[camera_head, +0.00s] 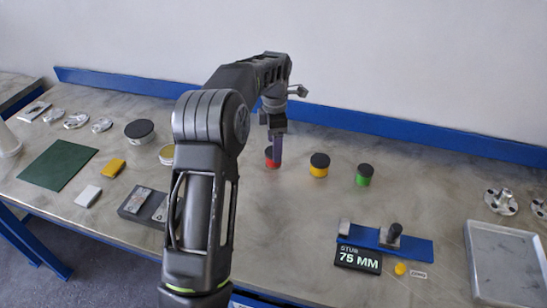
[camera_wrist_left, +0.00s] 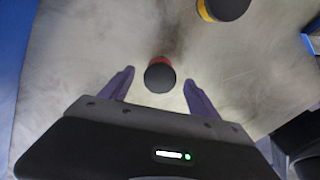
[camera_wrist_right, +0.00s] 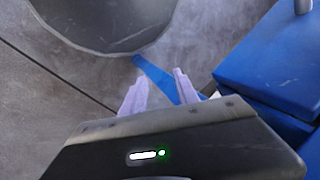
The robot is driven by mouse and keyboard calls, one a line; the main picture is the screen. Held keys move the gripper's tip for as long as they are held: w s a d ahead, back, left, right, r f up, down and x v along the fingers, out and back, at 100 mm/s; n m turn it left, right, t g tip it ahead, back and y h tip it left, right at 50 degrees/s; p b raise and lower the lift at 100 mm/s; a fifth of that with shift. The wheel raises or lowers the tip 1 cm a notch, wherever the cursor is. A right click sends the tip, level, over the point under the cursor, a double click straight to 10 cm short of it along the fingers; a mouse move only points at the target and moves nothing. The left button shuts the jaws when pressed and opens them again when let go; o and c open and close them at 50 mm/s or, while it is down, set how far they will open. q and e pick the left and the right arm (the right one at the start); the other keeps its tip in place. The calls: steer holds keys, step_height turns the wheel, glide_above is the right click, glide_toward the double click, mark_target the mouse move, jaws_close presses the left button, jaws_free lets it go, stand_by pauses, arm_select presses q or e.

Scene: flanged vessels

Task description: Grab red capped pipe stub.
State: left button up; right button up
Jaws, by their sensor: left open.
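The red capped pipe stub (camera_head: 270,163) stands upright on the bench, with a black cap and red body, partly hidden behind my left gripper in the head view. My left gripper (camera_head: 277,150) points down over it. In the left wrist view the stub (camera_wrist_left: 160,76) shows between the two open fingers of the left gripper (camera_wrist_left: 158,78), with clear space on both sides. My right gripper (camera_wrist_right: 158,76) is outside the head view; its fingers are apart with nothing between them.
A yellow capped stub (camera_head: 319,166) and a green one (camera_head: 364,175) stand to the right. A blue fixture (camera_head: 415,248) with a "STUB 75 MM" sign (camera_head: 358,259) is in front. A grey tray (camera_head: 478,275) lies at the right. A blue rail (camera_head: 400,141) runs along the back.

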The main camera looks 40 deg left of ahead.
mark_target(270, 164)
arm_select(q)
step_height(270, 164, down, 5)
steer(key=shift+s+a+f+p, duration=0.1)
steer(key=shift+s+p, duration=0.05)
steer(key=shift+p, duration=0.55)
steer(key=shift+c, duration=0.5)
jaws_close()
